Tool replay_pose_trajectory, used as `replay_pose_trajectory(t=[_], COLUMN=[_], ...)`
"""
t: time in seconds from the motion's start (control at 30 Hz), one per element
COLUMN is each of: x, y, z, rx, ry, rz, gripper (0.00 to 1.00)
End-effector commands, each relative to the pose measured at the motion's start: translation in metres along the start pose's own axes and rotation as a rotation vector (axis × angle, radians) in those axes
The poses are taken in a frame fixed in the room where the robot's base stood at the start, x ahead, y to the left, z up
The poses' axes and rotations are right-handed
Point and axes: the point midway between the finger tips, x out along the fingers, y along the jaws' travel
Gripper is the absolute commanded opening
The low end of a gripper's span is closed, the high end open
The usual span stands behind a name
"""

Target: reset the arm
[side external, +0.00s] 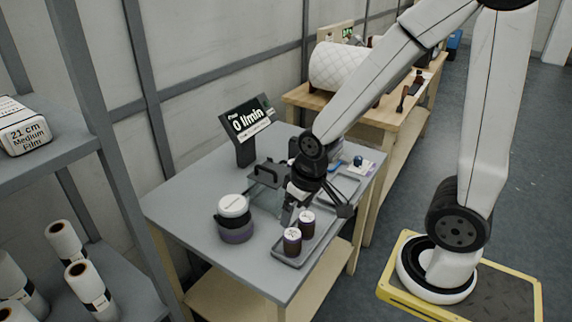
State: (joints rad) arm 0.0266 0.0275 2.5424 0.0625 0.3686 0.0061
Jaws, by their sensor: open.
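My gripper (317,207) is open and hangs low over the grey table (178,208), pointing down and to the right. It is above the grey tray (288,261), just behind two dark cylindrical pieces with pale tops. The nearer piece (292,243) and the farther piece (307,224) stand upright at the tray's near end. Nothing is visibly held between the fingers. Whether a fingertip touches the farther piece cannot be told. My wrist hides part of the tray and the table behind it.
A round container with a white top (234,207) stands left of the tray. A display reading "0 l/min" (248,122) stands at the back. A wooden bench (395,112) bears a white quilted roll (339,67). Shelves with film rolls (88,282) are at left. The table's left part is clear.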

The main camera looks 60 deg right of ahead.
Motion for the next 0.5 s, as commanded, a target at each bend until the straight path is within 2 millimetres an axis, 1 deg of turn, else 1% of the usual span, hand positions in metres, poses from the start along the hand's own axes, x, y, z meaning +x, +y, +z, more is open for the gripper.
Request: replay_pose_trajectory(t=[0.03, 0.17, 0.5], x=[-0.0023, -0.0041, -0.0041], y=[-0.0023, -0.0037, -0.0036], z=[0.0003, 0.0009, 0.0007], rx=[-0.040, -0.091, -0.093], ry=[0.013, 0.028, 0.029], rz=[0.006, 0.016, 0.016], gripper=[1.00, 1.00, 1.00])
